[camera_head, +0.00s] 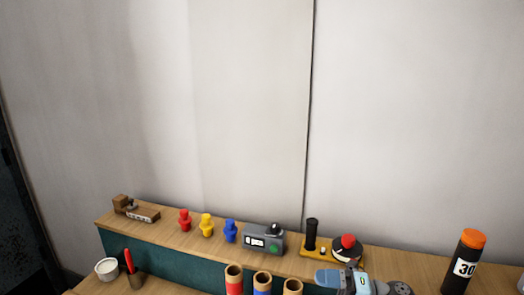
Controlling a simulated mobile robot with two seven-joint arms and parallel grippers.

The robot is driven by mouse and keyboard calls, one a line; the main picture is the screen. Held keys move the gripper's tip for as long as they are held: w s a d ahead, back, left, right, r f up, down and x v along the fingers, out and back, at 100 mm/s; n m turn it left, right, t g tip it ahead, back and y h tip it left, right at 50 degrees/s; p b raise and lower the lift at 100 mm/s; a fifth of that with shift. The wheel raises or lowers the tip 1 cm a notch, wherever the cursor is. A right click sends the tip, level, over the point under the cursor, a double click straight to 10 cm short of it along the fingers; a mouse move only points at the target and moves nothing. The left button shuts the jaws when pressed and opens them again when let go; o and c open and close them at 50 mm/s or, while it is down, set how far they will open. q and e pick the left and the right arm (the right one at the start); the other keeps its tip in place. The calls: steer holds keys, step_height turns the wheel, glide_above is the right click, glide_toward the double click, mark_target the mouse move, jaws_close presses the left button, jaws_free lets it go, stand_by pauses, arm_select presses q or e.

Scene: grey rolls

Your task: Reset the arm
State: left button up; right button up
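A light blue and grey shape (334,276) with a dark round part is cut off by the bottom edge, right of centre.
A wooden shelf (170,234) carries red (185,221), yellow (206,226) and blue (230,231) figures, a grey device (264,240) and a black post (311,235). An orange-capped bottle (463,264) stands right; a white cup (107,269) is lower left. Pale wall panels (250,100) rise behind.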

steer(key=s+d+f+m+t+h, duration=0.2)
steer(key=s+f+m+h, duration=0.3)
steer(key=m, duration=0.5)
steer(key=s+d+f+m+t+h+p, duration=0.1)
steer(key=s+f+m+h, duration=0.4)
steer(key=s+f+m, duration=0.5)
steer(key=s+d+f+m+t+h, duration=0.3)
steer(key=s+f+m+t+h, duration=0.2)
steer(key=s+f+m, duration=0.3)
steer(key=shift+d+f+m, duration=0.1)
steer(key=shift+f+m, duration=0.3)
steer(key=shift+m, duration=0.6)
steer(key=shift+d+f+m, duration=0.1)
steer(key=shift+f+m, duration=0.3)
steer(key=shift+m, duration=0.6)
